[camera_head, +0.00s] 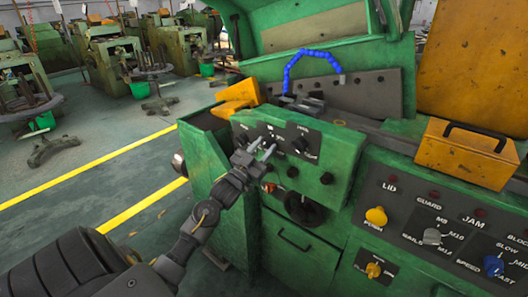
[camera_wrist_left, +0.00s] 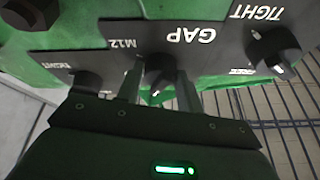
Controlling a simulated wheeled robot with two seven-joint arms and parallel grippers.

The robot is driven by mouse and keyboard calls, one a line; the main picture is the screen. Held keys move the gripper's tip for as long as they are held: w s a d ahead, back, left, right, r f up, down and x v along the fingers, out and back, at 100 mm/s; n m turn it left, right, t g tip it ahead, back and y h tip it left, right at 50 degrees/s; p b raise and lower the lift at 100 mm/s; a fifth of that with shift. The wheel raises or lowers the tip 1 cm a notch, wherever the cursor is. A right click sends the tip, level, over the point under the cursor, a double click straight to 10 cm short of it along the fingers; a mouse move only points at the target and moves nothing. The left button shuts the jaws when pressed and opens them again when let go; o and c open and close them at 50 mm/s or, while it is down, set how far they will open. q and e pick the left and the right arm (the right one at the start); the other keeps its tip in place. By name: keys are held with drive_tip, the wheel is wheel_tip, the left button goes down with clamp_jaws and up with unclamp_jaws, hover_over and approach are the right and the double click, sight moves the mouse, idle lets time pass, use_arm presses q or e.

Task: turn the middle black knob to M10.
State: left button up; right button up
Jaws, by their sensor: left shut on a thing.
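The middle black knob (camera_wrist_left: 160,72) sits under the GAP label in the left wrist view, where the panel appears upside down. Its white mark points toward the lower edge of that view. An M12 label is beside it; I cannot read an M10 label. My left gripper (camera_head: 264,147) is at the green machine's upper dark panel, and its two fingers (camera_wrist_left: 158,92) are on either side of the knob, shut on it. In the head view the fingers largely hide this knob. My right gripper is not in view.
Black knobs stand on both sides, one (camera_wrist_left: 86,82) at left and one (camera_wrist_left: 273,48) at right in the wrist view. A larger black handwheel (camera_head: 305,208) is below the panel. A yellow box (camera_head: 465,152) and a panel with coloured knobs (camera_head: 440,225) are at right.

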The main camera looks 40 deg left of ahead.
use_arm(q)
drive_tip(key=m+h, duration=0.1)
drive_tip(key=m, duration=0.2)
drive_tip(key=m+g+h+b, duration=0.1)
drive_tip(key=m+h, duration=0.1)
drive_tip(key=m, duration=0.1)
drive_tip(key=shift+a, duration=0.2)
drive_tip(key=shift+r+m+g+h+b, duration=0.1)
drive_tip(key=shift+m+g+h+b, duration=0.4)
drive_tip(key=shift+m, duration=1.2)
drive_tip(key=shift+h, duration=0.4)
drive_tip(key=o, duration=1)
